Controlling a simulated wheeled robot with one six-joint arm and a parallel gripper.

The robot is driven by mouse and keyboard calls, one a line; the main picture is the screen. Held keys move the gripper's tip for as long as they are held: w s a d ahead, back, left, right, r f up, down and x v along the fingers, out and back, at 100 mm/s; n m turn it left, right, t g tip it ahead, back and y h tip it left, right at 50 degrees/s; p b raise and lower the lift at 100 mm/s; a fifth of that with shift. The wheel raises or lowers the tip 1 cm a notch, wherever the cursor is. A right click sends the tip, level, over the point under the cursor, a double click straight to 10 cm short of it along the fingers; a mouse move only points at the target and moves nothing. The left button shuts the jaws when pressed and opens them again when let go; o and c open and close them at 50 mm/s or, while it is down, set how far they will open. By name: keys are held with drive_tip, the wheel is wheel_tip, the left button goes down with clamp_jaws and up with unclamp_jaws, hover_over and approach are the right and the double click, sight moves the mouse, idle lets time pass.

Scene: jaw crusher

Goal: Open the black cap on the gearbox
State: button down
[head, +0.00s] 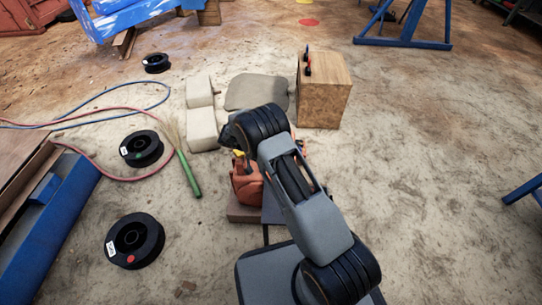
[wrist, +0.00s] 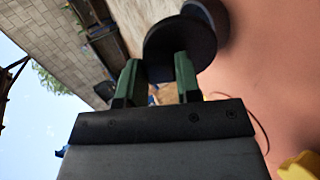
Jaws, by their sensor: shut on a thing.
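The gearbox (head: 245,183) is an orange-red block on a low base in the head view, partly hidden behind my arm. Its orange-red surface (wrist: 262,75) fills the right side of the wrist view. In the wrist view my gripper (wrist: 158,68) has its green fingers shut on the black cap (wrist: 176,45), a round dark disc at the fingertips. A second dark round part (wrist: 209,22) shows just behind the cap, next to the gearbox surface. I cannot tell whether the cap and this part are joined. My gripper is hidden behind the arm in the head view.
A wooden box (head: 325,92) stands beyond my arm. Pale blocks (head: 202,130), a green-handled broom (head: 188,174) and black spools (head: 135,240) lie to the left. A yellow part (wrist: 300,166) is at the wrist view's lower right. The floor at right is mostly clear.

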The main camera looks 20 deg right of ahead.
idle(0.4)
drive_tip(key=c, duration=0.8)
unclamp_jaws()
drive_tip(key=p+v, duration=0.3)
drive_tip(key=v, duration=1)
drive_tip(key=shift+a+r, duration=0.15)
drive_tip(key=shift+a, duration=0.2)
drive_tip(key=shift+w, duration=0.1)
